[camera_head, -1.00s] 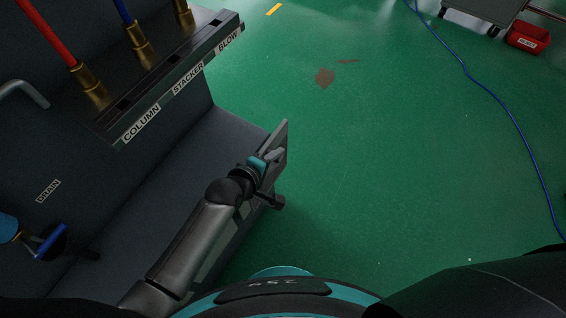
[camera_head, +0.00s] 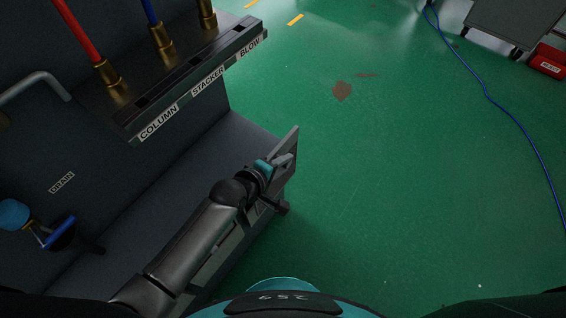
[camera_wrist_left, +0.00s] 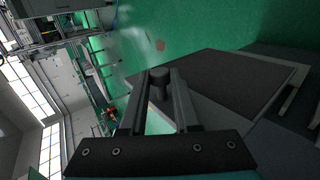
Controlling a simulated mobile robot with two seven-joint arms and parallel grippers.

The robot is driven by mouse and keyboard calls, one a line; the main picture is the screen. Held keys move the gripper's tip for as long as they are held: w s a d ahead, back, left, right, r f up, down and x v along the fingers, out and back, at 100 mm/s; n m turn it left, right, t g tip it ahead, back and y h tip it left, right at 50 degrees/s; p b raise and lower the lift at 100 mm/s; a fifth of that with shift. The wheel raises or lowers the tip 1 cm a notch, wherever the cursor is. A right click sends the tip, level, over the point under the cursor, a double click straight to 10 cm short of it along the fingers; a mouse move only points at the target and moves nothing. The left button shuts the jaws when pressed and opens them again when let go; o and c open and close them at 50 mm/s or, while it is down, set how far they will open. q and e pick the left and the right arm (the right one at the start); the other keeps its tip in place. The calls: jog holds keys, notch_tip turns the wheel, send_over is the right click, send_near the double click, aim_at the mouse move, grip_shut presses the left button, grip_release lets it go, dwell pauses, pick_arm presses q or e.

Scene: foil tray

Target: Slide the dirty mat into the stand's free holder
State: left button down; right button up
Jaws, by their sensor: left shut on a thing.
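My left gripper (camera_head: 286,159) is at the outer end of a grey upright panel (camera_head: 290,142) along the front of the machine's low ledge. I cannot make out a dirty mat or a stand with holders. My right gripper is not in view.
The dark machine carries labels COLUMN, STACKER and BLOW (camera_head: 208,82), with red and blue hoses above brass fittings. A drain valve with a blue handle (camera_head: 60,230) is at the left. Green floor (camera_head: 420,190) is open on the right, with a blue cable (camera_head: 508,112) and a red bin (camera_head: 547,62).

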pick_arm(q)
jog(key=shift+a, duration=0.1)
dwell(0.3)
jog(key=shift+w+a+r+b, duration=0.15)
jog(key=shift+w+a, duration=0.35)
jog(key=shift+a, duration=0.25)
jog(key=shift+w+a+f+b, duration=0.1)
jog(key=shift+w+a+b, duration=0.1)
jog(key=shift+w+a, duration=0.4)
jog(key=shift+w+a+r+b, duration=0.15)
jog(key=shift+w+a, duration=0.2)
jog(key=shift+a, duration=0.55)
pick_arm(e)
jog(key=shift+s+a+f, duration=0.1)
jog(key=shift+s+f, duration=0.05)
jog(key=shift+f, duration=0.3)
pick_arm(q)
jog(key=shift+f, duration=0.1)
jog(key=shift+d, duration=0.1)
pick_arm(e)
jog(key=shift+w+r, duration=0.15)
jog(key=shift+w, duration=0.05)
pick_arm(q)
jog(key=shift+p, duration=0.5)
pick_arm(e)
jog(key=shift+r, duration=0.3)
